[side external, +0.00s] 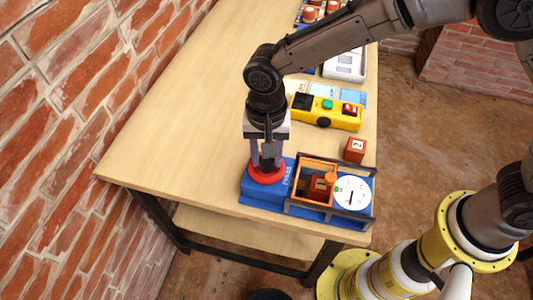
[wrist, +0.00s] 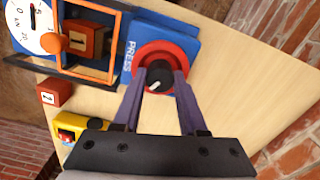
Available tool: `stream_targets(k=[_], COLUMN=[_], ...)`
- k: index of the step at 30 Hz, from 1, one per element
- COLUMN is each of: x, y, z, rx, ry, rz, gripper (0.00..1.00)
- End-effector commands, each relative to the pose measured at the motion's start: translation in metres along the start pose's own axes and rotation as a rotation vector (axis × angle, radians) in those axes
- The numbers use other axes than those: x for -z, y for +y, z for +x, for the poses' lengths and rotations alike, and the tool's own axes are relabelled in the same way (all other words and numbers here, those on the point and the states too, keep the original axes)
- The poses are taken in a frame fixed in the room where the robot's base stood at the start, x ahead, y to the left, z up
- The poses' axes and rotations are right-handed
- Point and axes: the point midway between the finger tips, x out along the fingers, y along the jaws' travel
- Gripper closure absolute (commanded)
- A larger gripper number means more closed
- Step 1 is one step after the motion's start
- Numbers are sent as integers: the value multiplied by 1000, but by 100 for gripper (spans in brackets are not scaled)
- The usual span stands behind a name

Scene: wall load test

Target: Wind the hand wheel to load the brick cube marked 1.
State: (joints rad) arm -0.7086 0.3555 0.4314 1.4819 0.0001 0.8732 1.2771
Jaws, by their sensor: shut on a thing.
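A blue press (side external: 260,204) stands at the table's near corner, with PRESS on its top in the wrist view (wrist: 128,62). Its red hand wheel (side external: 267,175) has a black centre knob (wrist: 159,76) with a white mark. My gripper (wrist: 161,82) points down over the wheel, its two purple fingers closed on either side of the knob. It also shows in the side view (side external: 266,160). The brick cube marked 1 (wrist: 90,41) sits inside the press's orange frame (side external: 318,164), partly hidden in the side view. A white kN dial (side external: 352,194) with a dark needle is at the press's end.
Another brick cube (side external: 355,150), its mark apparently 2, stands on the table beside the press. An orange ball (wrist: 55,42) is at the frame. A yellow box with buttons (side external: 327,112) stands farther back. The table's left part (side external: 180,130) is clear, beside a brick wall.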

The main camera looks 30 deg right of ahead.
Motion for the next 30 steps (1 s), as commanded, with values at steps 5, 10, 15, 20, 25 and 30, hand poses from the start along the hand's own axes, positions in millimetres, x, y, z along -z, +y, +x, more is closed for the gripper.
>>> stream_targets(k=[5, 10, 15, 20, 25, 30], x=[0, 0, 0, 0, 0, 0], y=[-1, -1, -1, -1, -1, -1], z=[-2, -2, -2, -2, -2, -2], rx=[3, 3, 4, 4, 4, 4], ry=[1, 1, 1, 1, 1, 1], rz=[130, 220, 276, 300, 306, 305], gripper=[100, 100, 100, 100, 100, 100])
